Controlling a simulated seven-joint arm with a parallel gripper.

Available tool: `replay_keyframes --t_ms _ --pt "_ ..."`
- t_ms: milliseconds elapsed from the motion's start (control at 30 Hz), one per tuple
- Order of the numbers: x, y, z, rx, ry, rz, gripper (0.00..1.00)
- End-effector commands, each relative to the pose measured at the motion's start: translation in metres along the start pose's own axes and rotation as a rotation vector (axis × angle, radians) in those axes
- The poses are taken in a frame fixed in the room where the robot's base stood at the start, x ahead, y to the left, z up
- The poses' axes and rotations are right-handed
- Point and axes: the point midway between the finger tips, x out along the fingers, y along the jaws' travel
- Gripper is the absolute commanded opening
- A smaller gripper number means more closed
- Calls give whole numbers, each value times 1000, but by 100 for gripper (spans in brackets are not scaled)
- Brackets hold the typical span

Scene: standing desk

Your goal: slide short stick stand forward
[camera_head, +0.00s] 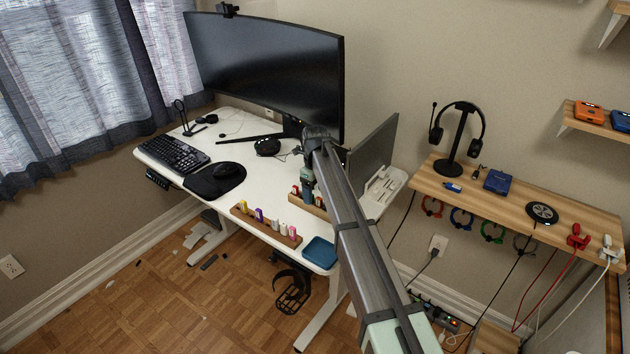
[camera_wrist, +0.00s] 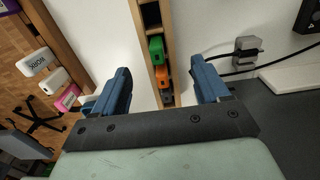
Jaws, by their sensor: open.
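Two wooden stick stands sit on the white desk. The rear stand (camera_head: 316,209) is partly hidden by my arm, so I cannot compare its full length with the front one. In the wrist view the rear stand (camera_wrist: 147,43) runs between my fingers, with dark empty slots and green (camera_wrist: 156,47), orange (camera_wrist: 162,77) and grey sticks. The front stand (camera_head: 262,230) holds yellow, purple, white and pink sticks; it also shows at the left of the wrist view (camera_wrist: 62,35). My gripper (camera_head: 307,188) is open over the rear stand, one finger on each side; contact is unclear.
A blue tray (camera_head: 320,252) lies at the desk's front right corner. A monitor (camera_head: 265,70) stands behind, and a laptop (camera_head: 373,155) is to the right. White desktop is clear between the mouse and the stands.

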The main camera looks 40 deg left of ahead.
Motion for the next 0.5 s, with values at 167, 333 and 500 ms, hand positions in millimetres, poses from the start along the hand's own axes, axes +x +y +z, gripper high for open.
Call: replay_keyframes --t_ms 167,333,500 --pt "28 0 0 0 1 1 74" --pt "45 0 0 0 -1 0 74" --pt "54 0 0 0 0 0 74"
